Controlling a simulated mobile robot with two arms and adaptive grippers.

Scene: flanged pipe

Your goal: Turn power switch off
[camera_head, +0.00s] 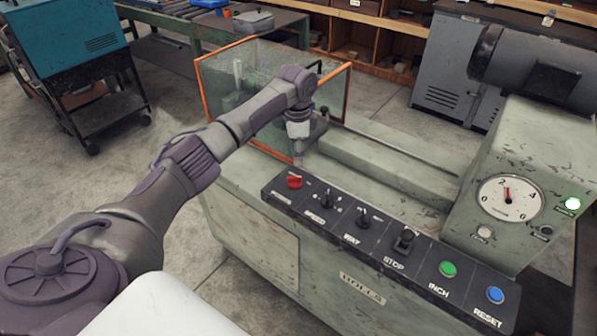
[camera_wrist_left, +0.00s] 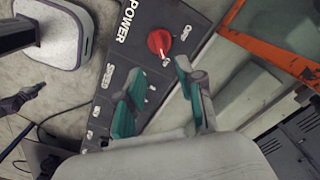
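The red round power switch (camera_head: 294,182) sits at the left end of the dark control panel on the machine. In the left wrist view the red power switch (camera_wrist_left: 159,42) lies beside the word POWER, with small position labels around it; I cannot clearly tell which position it is set to. My left gripper (camera_head: 298,160) points down just behind the switch, above the panel's back edge. In the left wrist view my left gripper (camera_wrist_left: 158,70) has its teal-padded fingers spread, with nothing between them. The switch is beyond the fingertips, apart from them. My right gripper is not seen.
Along the control panel (camera_head: 390,243) are black knobs (camera_head: 363,218), a green button (camera_head: 448,269) and a blue button (camera_head: 495,295). An orange-framed clear guard (camera_head: 333,95) stands close behind my left wrist. A dial gauge (camera_head: 509,198) is at right. Space above the panel is clear.

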